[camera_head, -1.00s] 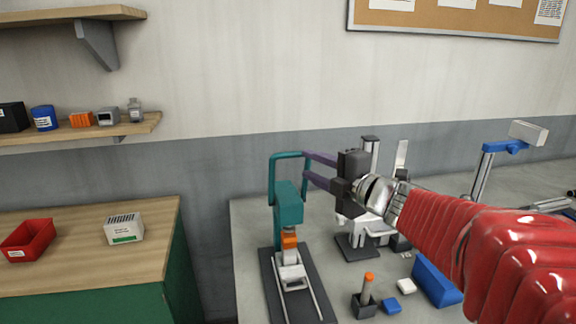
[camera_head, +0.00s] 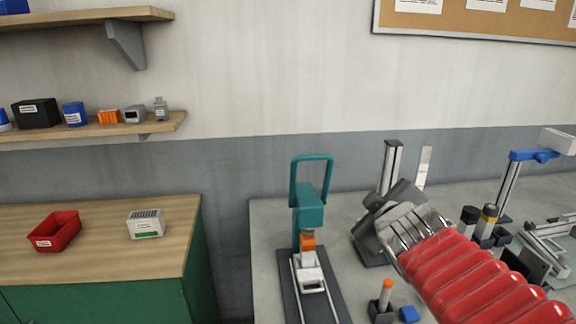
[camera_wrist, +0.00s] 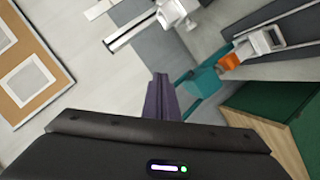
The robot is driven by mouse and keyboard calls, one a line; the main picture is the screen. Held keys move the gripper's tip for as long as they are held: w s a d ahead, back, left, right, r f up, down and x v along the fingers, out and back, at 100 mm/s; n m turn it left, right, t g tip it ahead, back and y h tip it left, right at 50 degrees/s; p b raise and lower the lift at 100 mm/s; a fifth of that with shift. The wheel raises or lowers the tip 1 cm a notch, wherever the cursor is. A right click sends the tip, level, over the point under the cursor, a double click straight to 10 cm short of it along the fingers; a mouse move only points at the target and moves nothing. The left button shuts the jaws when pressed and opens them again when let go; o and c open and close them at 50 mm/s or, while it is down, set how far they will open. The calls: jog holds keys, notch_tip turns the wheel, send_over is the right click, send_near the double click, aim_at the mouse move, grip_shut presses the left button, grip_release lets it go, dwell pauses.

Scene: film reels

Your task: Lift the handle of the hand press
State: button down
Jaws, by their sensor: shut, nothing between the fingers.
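The hand press is teal and stands on a dark base at the bench's left end in the head view (camera_head: 309,208). Its looped teal handle (camera_head: 328,172) stands upright above the body, clear of anything around it. An orange part and a pale block sit below the body. My gripper (camera_wrist: 160,98) has purple fingers shut together with nothing between them. In the wrist view the teal press (camera_wrist: 204,82) lies just right of the fingers. In the head view my gripper is right of the press and apart from it; its fingers are hidden there.
A grey post stand (camera_head: 393,160) is behind my gripper. An orange-tipped holder (camera_head: 384,300) and a blue block (camera_head: 409,314) lie at the front. A blue-armed stand (camera_head: 515,175) is at the right. A wooden-topped cabinet with a red bin (camera_head: 55,232) stands left.

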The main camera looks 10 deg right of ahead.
jog(key=s+a+f+m+g+y, duration=0.1)
jog(key=s+a+f+m+g, duration=0.2)
jog(key=s+f, duration=0.4)
jog(key=s+a+f+m+g+y, duration=0.2)
jog(key=s+a+f+m+g, duration=0.2)
jog(key=s, duration=0.9)
jog(key=a+f, duration=0.2)
jog(key=a, duration=0.1)
jog(key=shift+f+g, duration=0.35)
jog(key=shift+g, duration=0.05)
